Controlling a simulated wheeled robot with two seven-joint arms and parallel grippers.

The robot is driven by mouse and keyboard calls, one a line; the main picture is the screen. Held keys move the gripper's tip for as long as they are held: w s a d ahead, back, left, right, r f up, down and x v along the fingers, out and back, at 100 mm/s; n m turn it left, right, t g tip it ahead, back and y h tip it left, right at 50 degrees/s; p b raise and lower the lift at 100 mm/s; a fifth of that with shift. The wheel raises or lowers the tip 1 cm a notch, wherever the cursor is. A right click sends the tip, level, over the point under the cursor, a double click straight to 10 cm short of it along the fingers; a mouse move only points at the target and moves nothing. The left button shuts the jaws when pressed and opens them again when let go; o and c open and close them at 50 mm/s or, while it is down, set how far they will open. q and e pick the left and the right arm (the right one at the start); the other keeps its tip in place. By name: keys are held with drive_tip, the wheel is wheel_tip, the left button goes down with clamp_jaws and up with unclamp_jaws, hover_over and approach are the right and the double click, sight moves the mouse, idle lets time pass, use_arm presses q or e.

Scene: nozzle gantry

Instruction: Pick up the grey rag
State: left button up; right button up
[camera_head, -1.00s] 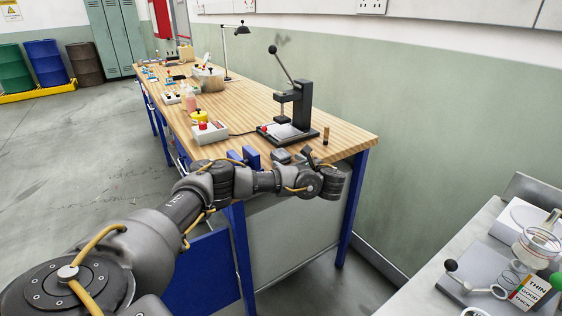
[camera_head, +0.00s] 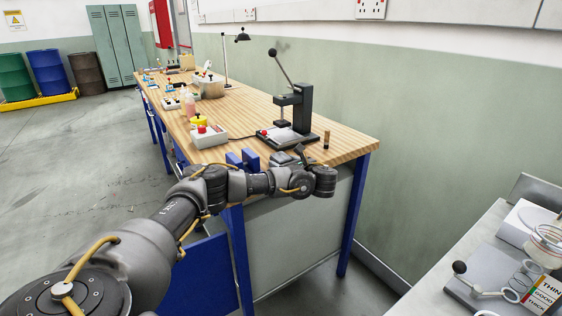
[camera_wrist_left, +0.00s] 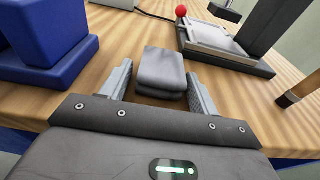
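The grey rag (camera_wrist_left: 162,68) is a folded grey pad on the wooden bench top in the left wrist view. My left gripper (camera_wrist_left: 159,76) is open, with one finger on each side of the rag and its palm on the near side. A gap shows between each finger and the rag. In the head view my left gripper (camera_head: 298,156) is at the bench's near end, mostly hidden by my wrist, and the rag is hard to make out there. My right gripper is not in view.
A blue vise (camera_wrist_left: 42,38) stands left of the rag, and a black lever press (camera_head: 300,106) stands behind it. A grey side table (camera_head: 482,250) is at the lower right.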

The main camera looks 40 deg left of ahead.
use_arm(q)
drive_tip(key=c, duration=0.8)
drive_tip(key=shift+r, duration=0.15)
